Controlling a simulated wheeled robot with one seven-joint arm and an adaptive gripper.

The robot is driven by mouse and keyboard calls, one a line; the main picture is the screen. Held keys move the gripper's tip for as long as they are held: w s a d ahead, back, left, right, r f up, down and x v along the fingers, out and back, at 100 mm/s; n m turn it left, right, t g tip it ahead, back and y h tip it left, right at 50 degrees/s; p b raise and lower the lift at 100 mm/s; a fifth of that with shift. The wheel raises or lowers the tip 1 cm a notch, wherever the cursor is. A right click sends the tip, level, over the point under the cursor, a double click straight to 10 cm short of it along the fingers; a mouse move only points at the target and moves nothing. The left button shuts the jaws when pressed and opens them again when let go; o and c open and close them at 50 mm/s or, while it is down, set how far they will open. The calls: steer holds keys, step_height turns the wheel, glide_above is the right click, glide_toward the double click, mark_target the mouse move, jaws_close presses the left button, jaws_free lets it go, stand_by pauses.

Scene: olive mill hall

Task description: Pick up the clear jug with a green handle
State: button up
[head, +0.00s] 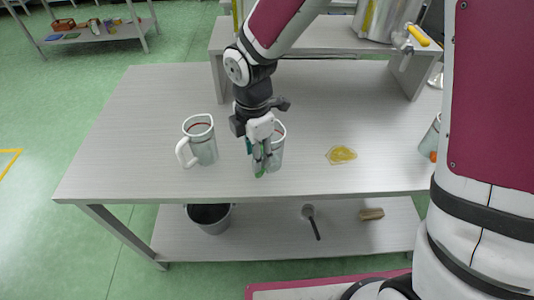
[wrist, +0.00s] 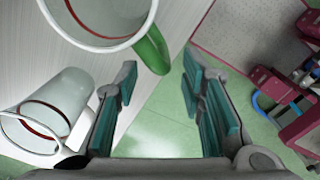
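The clear jug with a green handle (head: 278,150) stands on the steel table, partly hidden behind my gripper (head: 261,160) in the head view. In the wrist view its body and rim (wrist: 100,38) fill the top left, and its green handle (wrist: 153,50) points towards the space between my fingers. My gripper (wrist: 160,70) is open, with teal pads apart and nothing between them. The handle is just ahead of the fingertips; whether they touch it I cannot tell. A similar clear jug with a white handle (head: 201,142) stands to the left, also in the wrist view (wrist: 50,112).
A yellow puddle (head: 341,155) lies on the table (head: 110,150) to the right. Another vessel with an orange part (head: 431,140) is half hidden at the right edge. A raised shelf (head: 320,38) bears a steel vat (head: 385,18). A bucket (head: 209,218) stands below.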

mark_target(258, 176)
steer(key=shift+s+d+f, duration=0.15)
steer(key=shift+f, duration=2.2)
jaws_close()
steer(key=shift+r, duration=0.85)
step_height(258, 176, up, 2)
steer(key=shift+s+r, duration=0.1)
steer(key=s+d+p, duration=0.2)
steer(key=s, duration=0.5)
steer(key=s+d+r+p, duration=0.1)
steer(key=s+d+p, duration=0.1)
steer(key=s, duration=0.6)
steer(key=shift+d+p, duration=0.4)
